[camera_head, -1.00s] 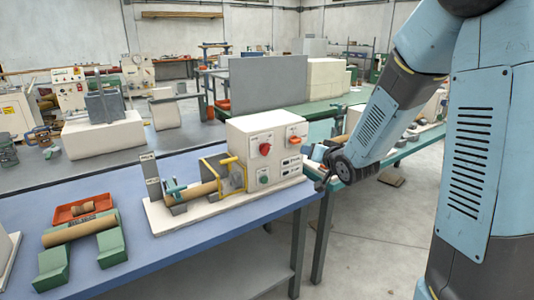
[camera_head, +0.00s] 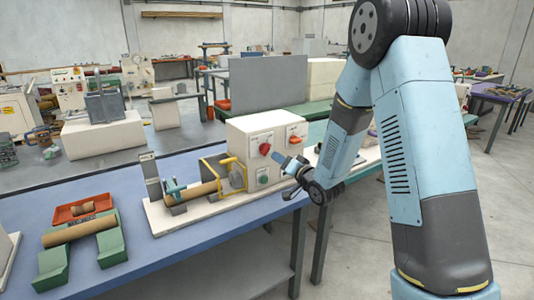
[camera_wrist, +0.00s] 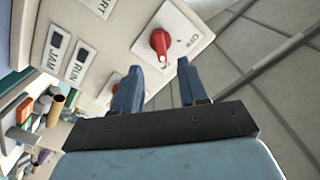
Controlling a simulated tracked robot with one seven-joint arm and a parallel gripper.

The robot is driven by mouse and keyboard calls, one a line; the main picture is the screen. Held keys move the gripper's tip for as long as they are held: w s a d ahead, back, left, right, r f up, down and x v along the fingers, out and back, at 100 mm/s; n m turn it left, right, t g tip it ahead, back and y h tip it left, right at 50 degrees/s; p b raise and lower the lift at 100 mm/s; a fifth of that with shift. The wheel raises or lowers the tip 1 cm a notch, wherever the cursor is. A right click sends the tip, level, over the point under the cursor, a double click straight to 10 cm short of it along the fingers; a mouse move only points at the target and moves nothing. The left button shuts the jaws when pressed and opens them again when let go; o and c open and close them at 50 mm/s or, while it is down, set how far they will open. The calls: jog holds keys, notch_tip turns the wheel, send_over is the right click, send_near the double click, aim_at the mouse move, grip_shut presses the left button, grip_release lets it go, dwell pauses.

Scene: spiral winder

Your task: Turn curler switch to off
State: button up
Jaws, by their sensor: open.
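The winder's white control box (camera_head: 240,135) stands on the blue table and carries a red knob (camera_head: 265,148) and an orange-red knob (camera_head: 296,139) on its front. In the wrist view a red knob (camera_wrist: 160,43) sits on a white plate marked OFF. Its pale tip points down in the picture, away from that word. I cannot tell which head-view knob this is. My gripper (camera_head: 280,160) is in front of the panel. In the wrist view my gripper (camera_wrist: 159,66) is open and empty, its blue fingers just below the knob, apart from it.
RUN (camera_wrist: 77,64) and JAM (camera_wrist: 55,44) labels lie left of the knob. A reddish part shows partly behind the left finger. A green button (camera_head: 263,180) is low on the box. A yellow guard (camera_head: 234,176) and brown tube (camera_head: 195,191) are left of it.

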aim_at(268, 151)
jog(key=x, duration=0.8)
jog(key=shift+w+a, duration=0.1)
jog(key=shift+a, duration=0.05)
grip_shut()
